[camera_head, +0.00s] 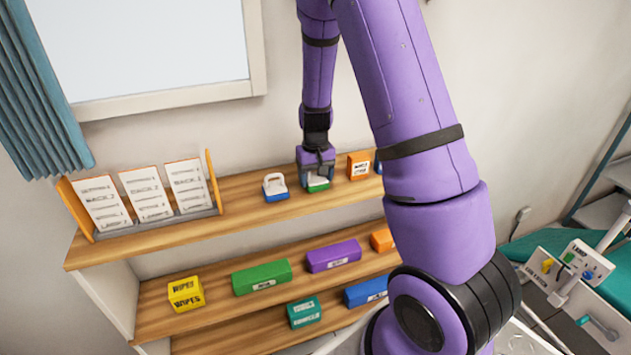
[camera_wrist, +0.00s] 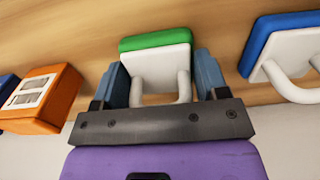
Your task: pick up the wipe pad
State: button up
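A pad with a green base and a white body and handle (camera_wrist: 155,62) sits on the top shelf; in the head view its green edge (camera_head: 318,187) shows under my gripper. A similar pad with a blue base (camera_head: 275,189) stands just left of it, and at the right in the wrist view (camera_wrist: 282,55). I cannot tell which one is meant by the wipe pad. My gripper (camera_wrist: 161,80) is open, its fingers on either side of the green pad's handle with narrow gaps. In the head view my gripper (camera_head: 317,176) hides most of this pad.
An orange box (camera_head: 359,165) stands right of the green pad. A rack of white cards (camera_head: 146,195) is at the left of the top shelf (camera_head: 240,222). Lower shelves hold a yellow wipes box (camera_head: 185,293), a green box (camera_head: 262,277) and a purple box (camera_head: 333,256). The wall is close behind.

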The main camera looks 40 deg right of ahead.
jog(key=shift+r, duration=0.15)
jog(key=shift+r, duration=0.6)
notch_tip(320, 180, up, 2)
jog(key=s+a+r, duration=0.1)
jog(key=s, duration=1.5)
jog(key=shift+a+r, duration=0.25)
jog(key=shift+a, duration=0.05)
jog(key=o, duration=0.3)
jog(key=shift+c, duration=1.1)
jog(key=shift+w, duration=0.15)
